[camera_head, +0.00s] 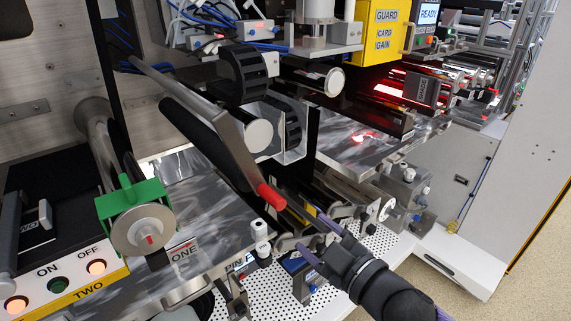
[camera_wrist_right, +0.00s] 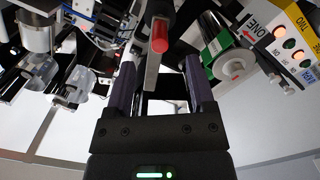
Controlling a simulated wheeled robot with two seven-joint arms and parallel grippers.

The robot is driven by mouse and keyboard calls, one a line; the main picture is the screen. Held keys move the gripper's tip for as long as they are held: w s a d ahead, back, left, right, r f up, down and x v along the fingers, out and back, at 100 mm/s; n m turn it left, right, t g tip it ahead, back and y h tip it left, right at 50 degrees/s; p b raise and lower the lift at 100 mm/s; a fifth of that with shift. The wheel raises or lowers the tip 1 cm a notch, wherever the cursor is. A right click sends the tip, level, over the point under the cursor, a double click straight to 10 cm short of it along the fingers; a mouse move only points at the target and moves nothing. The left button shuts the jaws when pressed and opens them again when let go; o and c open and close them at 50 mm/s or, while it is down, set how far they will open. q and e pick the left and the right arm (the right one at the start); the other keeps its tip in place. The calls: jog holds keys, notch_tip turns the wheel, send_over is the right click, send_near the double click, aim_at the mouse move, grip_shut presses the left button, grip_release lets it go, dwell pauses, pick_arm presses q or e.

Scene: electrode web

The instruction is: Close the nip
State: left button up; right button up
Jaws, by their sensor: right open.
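A grey flat lever with a red tip (camera_head: 270,196) slants down toward me beside a dark roller (camera_head: 205,135) in the head view. I take it for the nip lever, but no label on it shows. In the right wrist view the red tip (camera_wrist_right: 160,36) hangs ahead of the gap between my fingers. My right gripper (camera_head: 314,238) is open, below and to the right of the red tip, apart from it. Its two purple fingers also show in the right wrist view (camera_wrist_right: 158,88) with nothing between them. My left gripper is out of view.
A green-flanged spool (camera_head: 140,228) and a panel with ON and OFF buttons (camera_head: 58,285) stand at the left. A yellow guard box (camera_head: 382,32) and a READY screen (camera_head: 428,14) are at the top. A perforated white plate (camera_head: 345,270) lies below my right gripper, with brackets and knobs close by.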

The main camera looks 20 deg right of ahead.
aim_at(282, 207)
jog(key=x, duration=0.3)
jog(key=r+p+x, duration=0.1)
jog(key=x, duration=0.2)
jog(key=a+r+x, duration=0.1)
jog(key=x, duration=0.2)
jog(key=shift+w+a+p, duration=0.1)
jog(key=shift+w+p, duration=0.15)
jog(key=shift+p, duration=0.1)
jog(key=shift+f, duration=0.1)
grip_shut()
dwell(0.8)
